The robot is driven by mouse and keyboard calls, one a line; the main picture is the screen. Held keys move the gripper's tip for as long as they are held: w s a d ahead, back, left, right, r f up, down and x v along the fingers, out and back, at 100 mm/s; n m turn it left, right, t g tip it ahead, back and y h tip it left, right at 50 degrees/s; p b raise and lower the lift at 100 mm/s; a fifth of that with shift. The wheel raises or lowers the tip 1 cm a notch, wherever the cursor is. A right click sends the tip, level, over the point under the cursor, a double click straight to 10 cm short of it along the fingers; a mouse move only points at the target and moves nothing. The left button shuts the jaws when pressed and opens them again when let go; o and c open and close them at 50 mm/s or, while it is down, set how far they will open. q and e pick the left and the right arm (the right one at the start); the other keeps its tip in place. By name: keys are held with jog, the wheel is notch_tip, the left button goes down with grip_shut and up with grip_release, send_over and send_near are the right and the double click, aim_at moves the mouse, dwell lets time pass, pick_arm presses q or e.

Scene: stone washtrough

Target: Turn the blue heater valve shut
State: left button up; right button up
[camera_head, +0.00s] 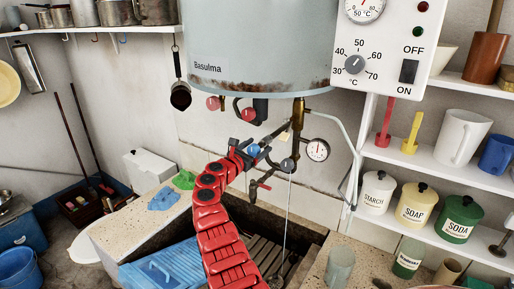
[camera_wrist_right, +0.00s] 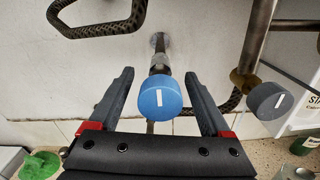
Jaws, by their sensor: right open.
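The blue heater valve (camera_head: 253,150) is a round knob under the heater tank in the head view. In the right wrist view the blue knob (camera_wrist_right: 160,97) faces me, with a white mark that stands nearly upright. My right gripper (camera_head: 243,151) is at the end of the red arm, close to the knob. In the right wrist view the open fingers of my right gripper (camera_wrist_right: 158,76) stand left and right of the knob, with a gap on each side. My left gripper is not in view.
A grey knob (camera_wrist_right: 269,101) on a brass pipe is right of the blue one. A dial gauge (camera_head: 317,150) is at right. A thin stream falls into the stone trough (camera_head: 305,225).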

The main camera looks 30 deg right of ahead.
grip_shut()
jog(key=shift+f+m+b, duration=0.25)
jog(key=shift+m+b, duration=0.25)
jog(key=shift+b, duration=0.4)
jog(key=m+b, duration=1.1)
jog(key=b, duration=0.3)
jog(key=m+b, duration=0.2)
jog(key=shift+m, duration=0.4)
jog(key=shift+r+m+b, duration=0.3)
jog(key=shift+m+b, duration=0.35)
jog(key=shift+m, duration=0.75)
